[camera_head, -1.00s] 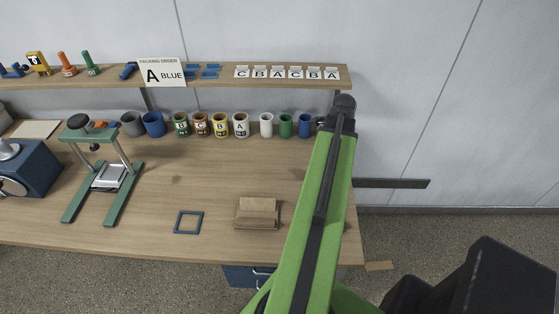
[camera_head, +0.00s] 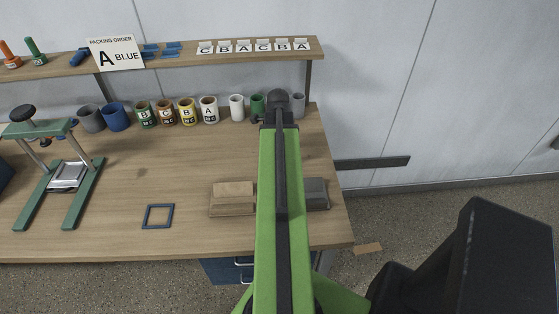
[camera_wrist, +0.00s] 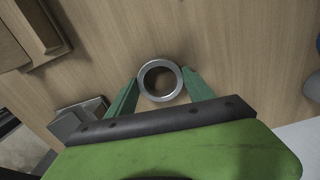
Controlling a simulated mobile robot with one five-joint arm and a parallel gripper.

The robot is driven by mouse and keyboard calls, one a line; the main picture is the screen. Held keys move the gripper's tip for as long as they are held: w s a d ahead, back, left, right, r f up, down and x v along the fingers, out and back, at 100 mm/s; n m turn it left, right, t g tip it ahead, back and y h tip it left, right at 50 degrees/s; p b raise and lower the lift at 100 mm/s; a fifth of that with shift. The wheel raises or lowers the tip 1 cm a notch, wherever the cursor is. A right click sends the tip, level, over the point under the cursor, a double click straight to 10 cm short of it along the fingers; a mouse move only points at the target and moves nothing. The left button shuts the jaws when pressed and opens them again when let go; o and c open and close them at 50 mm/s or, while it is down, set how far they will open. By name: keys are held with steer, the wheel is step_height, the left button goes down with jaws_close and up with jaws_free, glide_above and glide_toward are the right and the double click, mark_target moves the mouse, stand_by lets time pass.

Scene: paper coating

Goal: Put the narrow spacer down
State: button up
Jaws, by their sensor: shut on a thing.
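My gripper (camera_wrist: 162,88) shows in the wrist view with its two green fingers on either side of a grey metal ring (camera_wrist: 144,88), which looks like the narrow spacer. The fingers are shut on the ring. It is seen from above with wood tabletop around and through it; I cannot tell whether it touches the table. In the head view my arm reaches over the table toward the back row of cups, and the gripper and ring are hidden behind it.
A wooden block (camera_head: 233,198) and a grey block (camera_head: 316,194) stand on either side of my arm. A blue square frame (camera_head: 147,217) lies left, near a green press (camera_head: 85,197). Cups line the back, including a white cup (camera_head: 237,107). Tabletop between frame and cups is clear.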

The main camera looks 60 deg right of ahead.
steer(key=shift+r, duration=0.1)
steer(key=o, duration=1.3)
steer(key=shift+o, duration=0.2)
step_height(320, 180, up, 12)
steer(key=p, duration=1.2)
